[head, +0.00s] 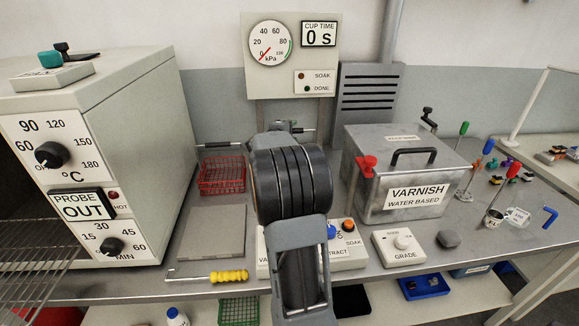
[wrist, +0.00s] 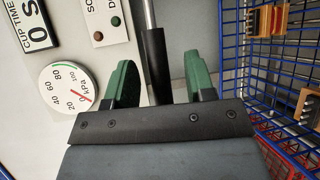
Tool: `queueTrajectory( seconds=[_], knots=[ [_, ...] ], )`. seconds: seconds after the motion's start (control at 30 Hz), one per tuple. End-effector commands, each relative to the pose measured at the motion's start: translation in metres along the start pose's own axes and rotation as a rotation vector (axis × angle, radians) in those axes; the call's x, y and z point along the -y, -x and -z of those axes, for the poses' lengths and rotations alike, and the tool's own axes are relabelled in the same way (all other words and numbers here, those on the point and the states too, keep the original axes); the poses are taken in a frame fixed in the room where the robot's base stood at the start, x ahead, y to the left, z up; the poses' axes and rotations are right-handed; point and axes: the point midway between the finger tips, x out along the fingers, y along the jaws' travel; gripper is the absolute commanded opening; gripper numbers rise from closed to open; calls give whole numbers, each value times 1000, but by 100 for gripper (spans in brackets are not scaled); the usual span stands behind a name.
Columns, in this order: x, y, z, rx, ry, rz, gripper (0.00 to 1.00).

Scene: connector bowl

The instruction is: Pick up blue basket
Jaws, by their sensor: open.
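The blue basket (wrist: 285,75), a wire mesh basket, shows along the right side of the wrist view, cut off by the frame edge. In the head view it is hidden behind my arm. Orange and brown connectors (wrist: 268,20) are in it. My gripper (wrist: 160,63) is open, with its two green fingers apart. A chrome rod with a black sleeve (wrist: 156,65) lies between the fingers in the wrist view. I cannot tell whether the fingers touch it or what it joins. In the head view my gripper is mostly hidden behind my arm.
A red basket (head: 222,175) stands left of my arm, beside a grey plate (head: 212,233) and the oven (head: 130,130). The varnish tank (head: 400,175) stands right. The gauge panel (head: 290,85) is behind. A yellow-handled tool (head: 228,276) lies at the bench front. A green basket (head: 238,311) is below.

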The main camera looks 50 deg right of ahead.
Motion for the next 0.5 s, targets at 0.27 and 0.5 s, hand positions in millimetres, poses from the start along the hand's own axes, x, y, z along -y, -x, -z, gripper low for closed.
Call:
queueTrajectory(
  seconds=[0.27, 0.5],
  knots=[
    [0, -7, 0, -1, 0, 0, 50],
    [0, -6, 0, -1, 0, 0, 33]
  ],
)
